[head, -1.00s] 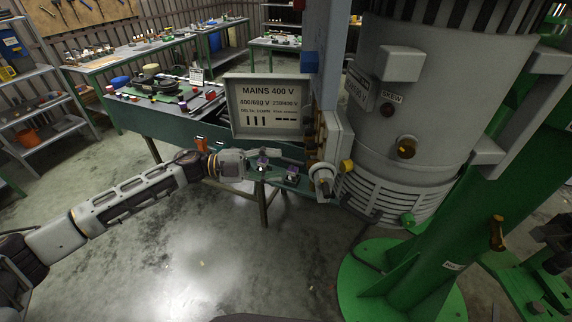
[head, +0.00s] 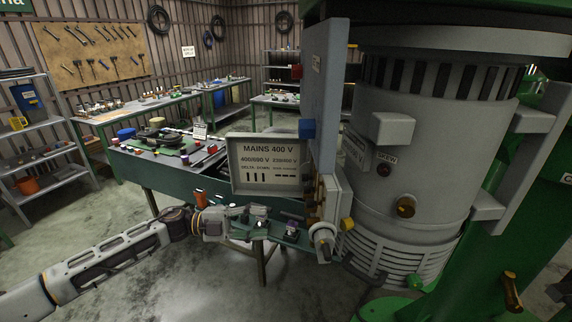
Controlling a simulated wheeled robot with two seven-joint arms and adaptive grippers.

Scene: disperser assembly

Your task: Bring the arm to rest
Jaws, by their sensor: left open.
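My left arm (head: 110,262) reaches in from the left, stretched toward the middle of the head view. My left gripper (head: 258,217) is open, with nothing seen between its fingers. It is over the near edge of the green bench, below the sign reading MAINS 400 V (head: 266,164) and left of the terminal box (head: 327,205) on the large grey machine (head: 415,150). A small purple-topped part (head: 291,232) lies just right of the fingers. Whether the fingers touch anything cannot be told. My right gripper is not in view.
The green bench (head: 170,190) carries tools and small parts behind my left gripper. A tall grey panel (head: 325,90) stands beside the machine. A green column (head: 500,240) fills the right. A shelf (head: 40,130) stands far left. The floor (head: 190,280) near my arm is clear.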

